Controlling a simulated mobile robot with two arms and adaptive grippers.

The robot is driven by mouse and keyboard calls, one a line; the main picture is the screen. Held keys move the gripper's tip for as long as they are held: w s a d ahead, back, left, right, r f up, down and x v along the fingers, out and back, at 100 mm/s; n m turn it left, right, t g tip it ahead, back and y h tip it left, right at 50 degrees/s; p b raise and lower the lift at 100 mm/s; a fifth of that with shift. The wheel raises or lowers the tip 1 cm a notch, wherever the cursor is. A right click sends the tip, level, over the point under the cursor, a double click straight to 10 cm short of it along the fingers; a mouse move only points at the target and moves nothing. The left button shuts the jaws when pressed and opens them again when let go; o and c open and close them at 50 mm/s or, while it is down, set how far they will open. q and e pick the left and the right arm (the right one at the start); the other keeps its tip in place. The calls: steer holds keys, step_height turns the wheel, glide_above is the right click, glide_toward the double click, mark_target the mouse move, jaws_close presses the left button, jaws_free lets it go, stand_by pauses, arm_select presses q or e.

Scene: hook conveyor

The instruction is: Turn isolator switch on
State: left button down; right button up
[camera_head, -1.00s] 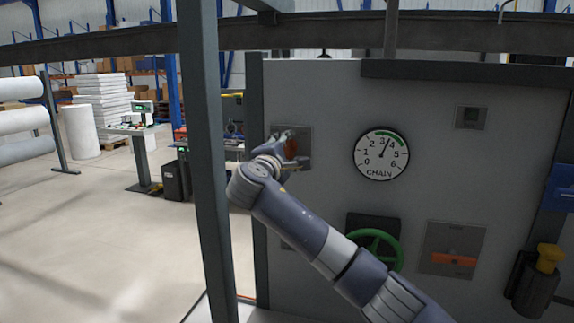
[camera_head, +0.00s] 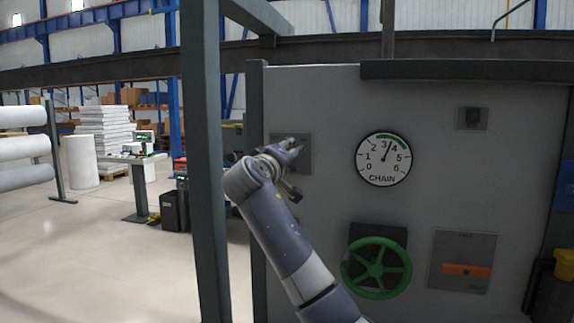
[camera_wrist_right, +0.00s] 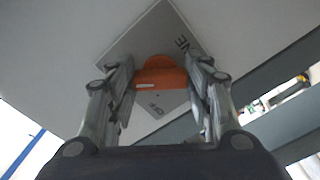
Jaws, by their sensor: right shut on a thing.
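The isolator switch is an orange handle (camera_wrist_right: 160,80) on a square grey plate (camera_wrist_right: 165,32) in the right wrist view. Letters ending in "NE" and the word "OFF" show on the plate. The handle lies at a slant to the plate's edges. My right gripper (camera_wrist_right: 160,66) is shut on the handle, one finger on each side. In the head view, my right gripper (camera_head: 293,145) is at the same plate (camera_head: 303,152), at the panel's upper left. There it hides the handle. My left gripper is not in view.
The panel also carries a CHAIN dial (camera_head: 384,159), a green handwheel (camera_head: 376,267), a second orange-handled switch (camera_head: 466,270) and a small dark button box (camera_head: 471,118). A grey post (camera_head: 205,160) stands just left of my right gripper.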

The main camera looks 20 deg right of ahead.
steer(key=shift+f+m+b, duration=0.2)
steer(key=shift+m+b, duration=0.15)
steer(key=shift+m, duration=0.45)
steer(key=o, duration=1)
steer(key=shift+r, duration=0.1)
steer(key=shift+o, duration=0.2)
steer(key=shift+s+a, duration=0.1)
steer(key=shift+a, duration=0.05)
steer(key=v, duration=1.1)
steer(key=shift+s+a, duration=0.2)
steer(key=shift+s, duration=0.05)
